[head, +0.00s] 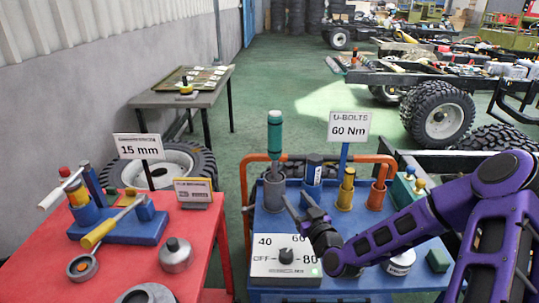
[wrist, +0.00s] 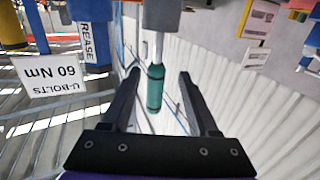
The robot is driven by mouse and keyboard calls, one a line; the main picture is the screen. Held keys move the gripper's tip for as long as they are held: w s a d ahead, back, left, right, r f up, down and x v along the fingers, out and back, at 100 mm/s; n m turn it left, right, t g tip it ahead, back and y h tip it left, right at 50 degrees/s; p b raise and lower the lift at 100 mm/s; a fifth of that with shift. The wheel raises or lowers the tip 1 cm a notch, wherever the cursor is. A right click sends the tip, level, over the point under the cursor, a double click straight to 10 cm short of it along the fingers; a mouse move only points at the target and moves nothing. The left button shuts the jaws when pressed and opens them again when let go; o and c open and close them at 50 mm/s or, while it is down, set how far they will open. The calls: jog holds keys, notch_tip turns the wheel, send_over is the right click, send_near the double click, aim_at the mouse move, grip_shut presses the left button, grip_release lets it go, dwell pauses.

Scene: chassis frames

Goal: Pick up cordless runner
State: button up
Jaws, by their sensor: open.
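A tool with a teal handle and grey shaft (head: 275,132) stands upright in a grey cup (head: 274,190) on the blue cart. It is the likeliest cordless runner, though no readable label confirms this. My gripper (head: 297,202) is in front of the cup and a little to its right, lower than the handle. In the wrist view, which is upside down, the teal handle (wrist: 155,90) shows between my open fingers (wrist: 160,78). It appears beyond them, with no contact visible. The fingers hold nothing.
The blue cart (head: 262,222) has a dial box (head: 286,262), a blue grease tube (head: 312,172), yellow and orange holders, and a "U-BOLTS 60 Nm" sign (head: 349,126). An orange rail (head: 246,185) runs behind. A red table (head: 205,245) with tools stands left, across a narrow gap.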

aim_at(276, 169)
jog(key=p+x, duration=0.1)
jog(key=x, duration=1.6)
jog(key=shift+w, duration=0.15)
grip_shut()
dwell(0.8)
jog(key=shift+r, duration=0.2)
